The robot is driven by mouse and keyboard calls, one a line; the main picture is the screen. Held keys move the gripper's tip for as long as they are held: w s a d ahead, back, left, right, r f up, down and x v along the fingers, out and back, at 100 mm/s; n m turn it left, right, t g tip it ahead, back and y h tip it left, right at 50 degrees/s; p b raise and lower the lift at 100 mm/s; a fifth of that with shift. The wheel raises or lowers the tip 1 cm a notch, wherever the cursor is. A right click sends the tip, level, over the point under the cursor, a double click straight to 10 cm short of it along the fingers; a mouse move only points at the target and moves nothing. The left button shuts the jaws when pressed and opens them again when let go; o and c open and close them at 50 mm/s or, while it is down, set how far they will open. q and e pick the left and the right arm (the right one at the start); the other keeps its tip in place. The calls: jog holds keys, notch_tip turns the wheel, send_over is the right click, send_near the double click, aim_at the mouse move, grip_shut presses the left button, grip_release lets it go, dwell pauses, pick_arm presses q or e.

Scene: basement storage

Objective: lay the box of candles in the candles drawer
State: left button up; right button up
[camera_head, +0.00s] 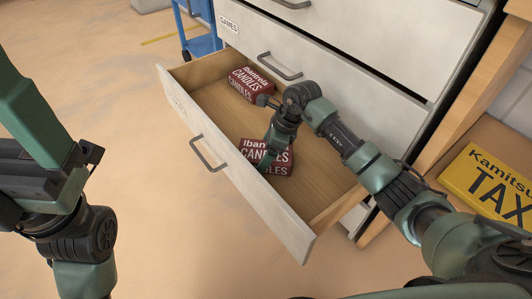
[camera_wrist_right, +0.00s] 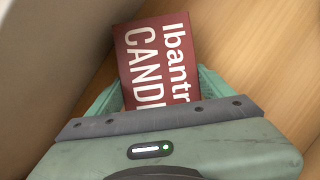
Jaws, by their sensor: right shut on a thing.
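The open candles drawer (camera_head: 325,212) has a pale front and a wooden inside. A dark red box of candles (camera_head: 255,148) is inside its near part, and my right gripper (camera_head: 270,157) is shut on it. In the right wrist view the box (camera_wrist_right: 155,55) sits between the jaws, over bare wood. Whether it touches the drawer floor is hard to tell. A second red candles box (camera_head: 250,82) lies at the drawer's far left end, apart from the first. My left gripper (camera_head: 90,155) is at the left, outside the drawer; its jaws do not show clearly.
A closed drawer labelled GAMES (camera_head: 310,50) is above the open one. A yellow Kamitsu TAX box (camera_head: 490,185) stands on a wooden shelf at the right. A blue cart (camera_head: 200,42) is at the back. Bare drawer floor lies right of the held box.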

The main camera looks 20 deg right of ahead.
jog(key=shift+f, duration=0.1)
jog(key=o, duration=1.5)
